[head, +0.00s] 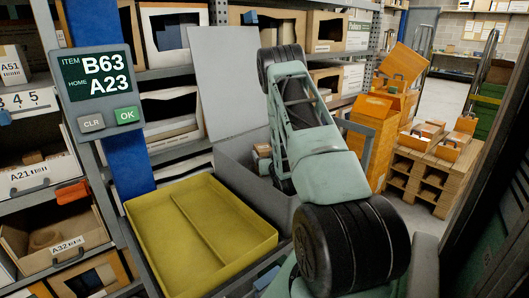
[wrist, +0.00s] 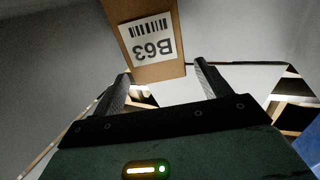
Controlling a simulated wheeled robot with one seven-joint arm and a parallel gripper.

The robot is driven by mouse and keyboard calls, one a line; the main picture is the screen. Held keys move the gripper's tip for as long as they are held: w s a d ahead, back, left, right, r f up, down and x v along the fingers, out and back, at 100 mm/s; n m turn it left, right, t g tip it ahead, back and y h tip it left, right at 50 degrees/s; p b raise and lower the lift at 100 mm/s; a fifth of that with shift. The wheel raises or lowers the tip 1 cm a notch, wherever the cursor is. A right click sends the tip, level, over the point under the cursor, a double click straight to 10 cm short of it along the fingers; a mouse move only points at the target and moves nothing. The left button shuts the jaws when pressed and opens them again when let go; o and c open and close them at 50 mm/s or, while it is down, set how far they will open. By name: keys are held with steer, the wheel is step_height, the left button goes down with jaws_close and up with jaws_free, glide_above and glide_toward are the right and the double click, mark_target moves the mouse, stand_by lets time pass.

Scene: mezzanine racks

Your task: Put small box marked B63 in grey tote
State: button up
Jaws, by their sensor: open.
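The small brown box marked B63 (wrist: 151,40) shows at the top of the wrist view, its label upside down. Its near end lies between and just beyond the tips of my gripper (wrist: 161,72). The fingers are apart, with a gap visible on each side of the box. Grey surfaces lie around it. In the head view, the grey tote (head: 237,180) stands behind the yellow tray with its lid raised. My arm reaches over the tote and hides part of its inside and my gripper. Brown cardboard (head: 262,150) shows in the tote beside my arm; I cannot read a label there.
A yellow tray (head: 165,240) with a divider lies empty in front of the tote. A display (head: 103,90) reads item B63, home A23. Racks with bins line the left and back. Orange boxes (head: 375,130) and a wooden pallet (head: 430,170) stand to the right.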

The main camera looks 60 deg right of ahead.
steer(key=shift+v, duration=1.35)
steer(key=shift+r, duration=0.15)
